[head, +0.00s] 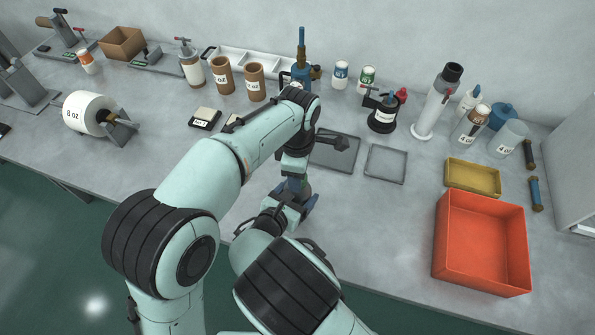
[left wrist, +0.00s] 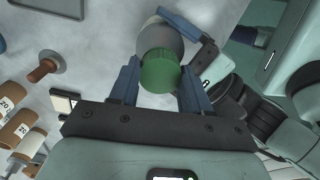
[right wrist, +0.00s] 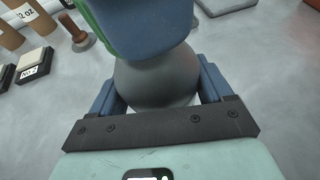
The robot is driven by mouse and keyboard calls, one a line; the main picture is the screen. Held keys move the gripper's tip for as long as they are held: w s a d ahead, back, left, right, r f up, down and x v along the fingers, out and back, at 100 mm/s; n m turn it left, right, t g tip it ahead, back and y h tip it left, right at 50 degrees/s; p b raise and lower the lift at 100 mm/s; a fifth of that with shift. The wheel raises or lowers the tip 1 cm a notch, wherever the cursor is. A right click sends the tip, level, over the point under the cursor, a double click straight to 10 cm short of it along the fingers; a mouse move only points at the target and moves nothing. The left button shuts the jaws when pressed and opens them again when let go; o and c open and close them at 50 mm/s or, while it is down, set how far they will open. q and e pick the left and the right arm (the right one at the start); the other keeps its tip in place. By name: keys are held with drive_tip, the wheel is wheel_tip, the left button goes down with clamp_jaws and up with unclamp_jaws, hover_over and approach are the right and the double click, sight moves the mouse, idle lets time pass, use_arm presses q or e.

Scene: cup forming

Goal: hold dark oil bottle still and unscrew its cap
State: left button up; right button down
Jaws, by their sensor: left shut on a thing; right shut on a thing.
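The dark grey bottle (right wrist: 155,82) stands between the fingers of my right gripper (head: 303,203), which is shut on its body low over the table. The bottle's grey shoulder also shows in the left wrist view (left wrist: 160,40). Its green cap (left wrist: 160,72) lies between the fingers of my left gripper (head: 294,182), which points down from above and is shut on the cap. In the right wrist view a blue finger of my left gripper covers the bottle's top. In the head view my arms hide most of the bottle.
An orange-red bin (head: 482,284) and a yellow tray (head: 472,180) stand at the right. Flat grey trays (head: 386,164) lie behind my grippers. Brown jars (head: 222,76), a small scale-like block (head: 205,118) and a black stand (head: 383,118) line the back. The front table edge is close.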

use_arm(q)
drive_tip(key=n, duration=0.4)
drive_tip(key=shift+d+n, duration=0.1)
drive_tip(key=shift+n, duration=0.2)
drive_tip(key=n, duration=0.3)
drive_tip(key=shift+r, duration=0.2)
drive_tip(key=shift+r, duration=0.95)
drive_tip(key=shift+r, duration=2)
use_arm(e)
unclamp_jaws()
